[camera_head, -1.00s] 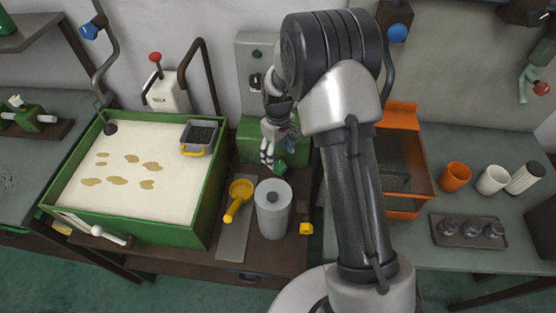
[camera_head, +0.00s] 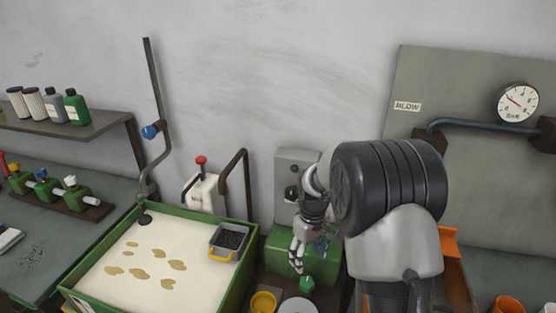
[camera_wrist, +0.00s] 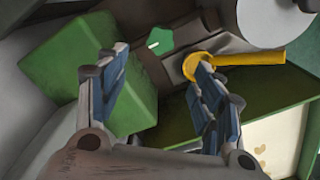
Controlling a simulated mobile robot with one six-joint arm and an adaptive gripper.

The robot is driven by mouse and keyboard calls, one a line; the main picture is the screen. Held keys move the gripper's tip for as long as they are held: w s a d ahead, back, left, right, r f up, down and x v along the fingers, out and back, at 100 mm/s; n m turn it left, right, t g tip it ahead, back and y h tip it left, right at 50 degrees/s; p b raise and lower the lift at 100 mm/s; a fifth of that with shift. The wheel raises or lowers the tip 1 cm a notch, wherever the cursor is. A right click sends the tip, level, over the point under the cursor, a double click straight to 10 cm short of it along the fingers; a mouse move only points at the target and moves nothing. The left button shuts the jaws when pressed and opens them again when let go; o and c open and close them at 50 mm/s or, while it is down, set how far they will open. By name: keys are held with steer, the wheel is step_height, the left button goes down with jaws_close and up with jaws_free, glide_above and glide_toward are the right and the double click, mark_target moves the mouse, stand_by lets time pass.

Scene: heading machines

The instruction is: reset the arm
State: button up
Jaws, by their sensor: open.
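My gripper (camera_head: 308,255) hangs in front of the green machine box at the middle of the head view, with my arm folded to its right. In the wrist view my gripper (camera_wrist: 160,85) has its two fingers spread apart, with nothing between them. Past the fingertips are a green star-shaped knob (camera_wrist: 159,38) and a yellow ladle (camera_wrist: 235,59). The green box (camera_wrist: 85,70) is behind the left finger, partly hidden by it.
A green-framed tray of pale liquid (camera_head: 100,265) stands left, with a small dark basket (camera_head: 230,238) at its corner. A grey control box (camera_head: 292,170) is on the wall behind my gripper. An orange rack (camera_head: 455,270) is right of my arm, partly hidden.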

steer(key=s+r+m+t, duration=0.1)
steer(key=s+r, duration=0.5)
steer(key=r, duration=0.2)
steer(key=s+r+m+t, duration=0.1)
steer(key=s+r+m, duration=0.1)
steer(key=s+r, duration=0.5)
steer(key=s+r+m+t, duration=0.1)
steer(key=s+r, duration=0.2)
steer(key=s, duration=0.5)
steer(key=s+r+m+t, duration=0.1)
steer(key=s+r+m, duration=0.1)
steer(key=s, duration=0.7)
steer(key=shift+s+d+r+t, duration=0.15)
steer(key=shift+r+t, duration=0.15)
steer(key=shift+r, duration=0.1)
